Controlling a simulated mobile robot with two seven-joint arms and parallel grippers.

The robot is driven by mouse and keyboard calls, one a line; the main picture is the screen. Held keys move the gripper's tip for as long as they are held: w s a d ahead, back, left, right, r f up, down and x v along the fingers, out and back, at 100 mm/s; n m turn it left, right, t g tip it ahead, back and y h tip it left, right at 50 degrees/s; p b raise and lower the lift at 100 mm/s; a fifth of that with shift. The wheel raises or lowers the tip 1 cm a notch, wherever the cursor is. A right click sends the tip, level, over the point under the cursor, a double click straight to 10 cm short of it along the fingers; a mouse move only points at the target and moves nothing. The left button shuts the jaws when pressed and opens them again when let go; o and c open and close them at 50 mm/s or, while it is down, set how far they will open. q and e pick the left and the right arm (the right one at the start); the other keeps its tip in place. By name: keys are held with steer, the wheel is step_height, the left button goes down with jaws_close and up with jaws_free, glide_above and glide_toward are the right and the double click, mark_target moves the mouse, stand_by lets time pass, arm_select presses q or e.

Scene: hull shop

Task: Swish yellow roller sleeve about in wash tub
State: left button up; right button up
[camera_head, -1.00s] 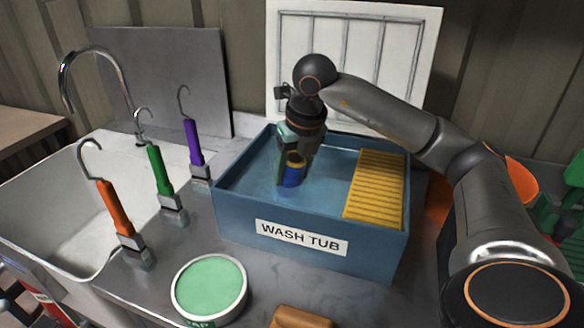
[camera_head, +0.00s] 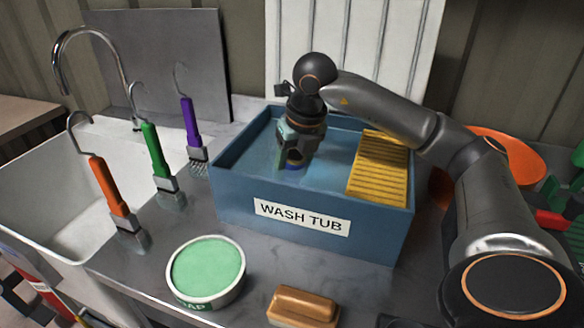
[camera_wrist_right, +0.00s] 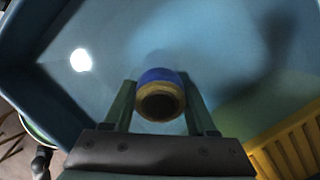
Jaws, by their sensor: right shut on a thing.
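The wash tub (camera_head: 235,190) is a blue box with a white "WASH TUB" label, holding pale blue water. My right gripper (camera_head: 293,160) points down into the tub, left of the ribbed yellow board. It is shut on the roller sleeve (camera_wrist_right: 161,90), a short hollow tube with a yellow end and a blue band. In the head view only a little of the sleeve (camera_head: 293,166) shows below the fingers, at the water. In the wrist view the sleeve sits between both fingers, its open end facing the camera. My left gripper is not in view.
A ribbed yellow board (camera_head: 380,170) fills the tub's right end. Orange (camera_head: 111,185), green (camera_head: 155,155) and purple (camera_head: 191,125) hooked brushes stand left of the tub. A green soap dish (camera_head: 206,270) and a brown block (camera_head: 303,306) lie in front. A sink (camera_head: 50,205) is at left.

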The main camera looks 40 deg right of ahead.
steer(key=shift+w, duration=0.1)
steer(key=shift+w+a+r+p, duration=0.15)
steer(key=shift+w+a+p, duration=0.15)
steer(key=shift+w+p, duration=0.2)
steer(key=shift+w+a, duration=0.25)
steer(key=shift+w, duration=0.2)
steer(key=shift+s+d+f, duration=0.25)
steer(key=shift+s+d, duration=0.05)
steer(key=shift+s, duration=0.2)
steer(key=shift+s+d+b, duration=0.3)
steer(key=shift+s+b, duration=0.1)
steer(key=shift+s, duration=0.1)
steer(key=shift+s+d+b, duration=0.25)
steer(key=shift+s+b, duration=0.1)
steer(key=shift+s, duration=0.15)
steer(key=shift+s+d+r, duration=0.1)
steer(key=shift+s+d, duration=0.1)
steer(key=shift+s, duration=0.35)
